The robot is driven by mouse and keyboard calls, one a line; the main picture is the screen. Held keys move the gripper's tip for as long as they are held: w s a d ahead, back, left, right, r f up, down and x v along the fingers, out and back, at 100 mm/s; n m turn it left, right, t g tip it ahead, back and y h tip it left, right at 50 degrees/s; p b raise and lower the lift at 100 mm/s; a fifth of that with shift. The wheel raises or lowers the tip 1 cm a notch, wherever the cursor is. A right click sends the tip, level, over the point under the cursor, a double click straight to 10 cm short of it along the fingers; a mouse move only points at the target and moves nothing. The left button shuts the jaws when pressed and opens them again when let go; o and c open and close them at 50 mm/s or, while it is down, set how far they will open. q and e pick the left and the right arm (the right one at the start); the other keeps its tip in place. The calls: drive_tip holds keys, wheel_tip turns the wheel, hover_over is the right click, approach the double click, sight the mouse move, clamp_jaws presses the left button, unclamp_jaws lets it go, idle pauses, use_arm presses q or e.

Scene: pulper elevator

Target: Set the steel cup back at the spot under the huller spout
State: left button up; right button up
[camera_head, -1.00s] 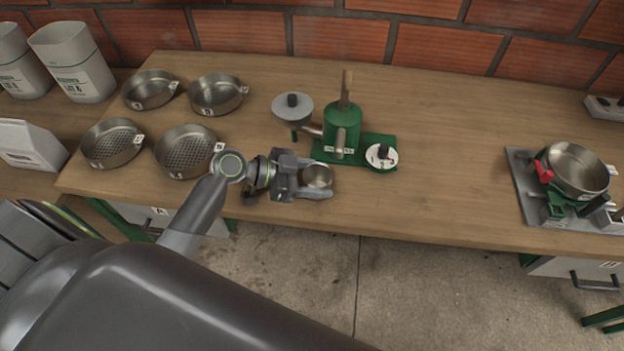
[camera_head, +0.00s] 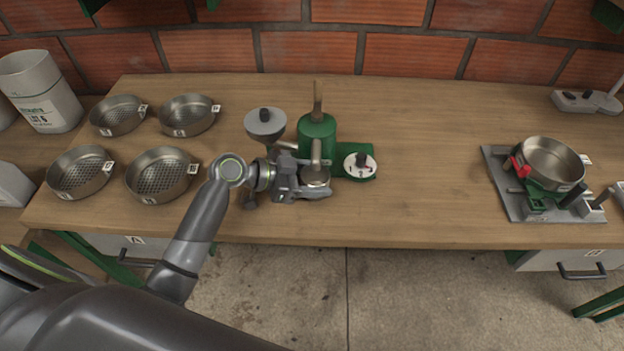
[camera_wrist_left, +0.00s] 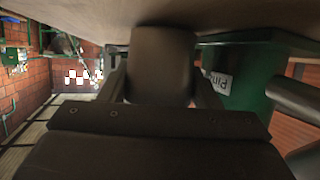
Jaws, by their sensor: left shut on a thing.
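The steel cup (camera_head: 316,178) is between the fingers of my left gripper (camera_head: 318,184), which is shut on it. In the head view the cup is at the front of the green huller (camera_head: 317,136), close below its spout (camera_head: 316,155). In the left wrist view the cup (camera_wrist_left: 160,65) fills the middle between the fingers, with the huller's green body (camera_wrist_left: 235,80) close on the right. I cannot tell whether the cup's base touches the table. My right gripper is not in view.
Several sieve pans (camera_head: 161,174) stand left of my left arm. A grey funnel (camera_head: 266,123) and a white dial (camera_head: 360,165) flank the huller. A scale with a steel pan (camera_head: 551,162) stands at the right. The table between is clear.

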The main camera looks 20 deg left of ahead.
use_arm(q)
drive_tip(key=o, duration=1.1)
drive_tip(key=shift+r, duration=0.1)
drive_tip(key=shift+a, duration=0.15)
drive_tip(key=shift+s+a+r, duration=0.15)
drive_tip(key=shift+a, duration=0.1)
drive_tip(key=shift+b+v, duration=1.05)
drive_tip(key=shift+v, duration=7.15)
drive_tip(key=shift+s, duration=0.15)
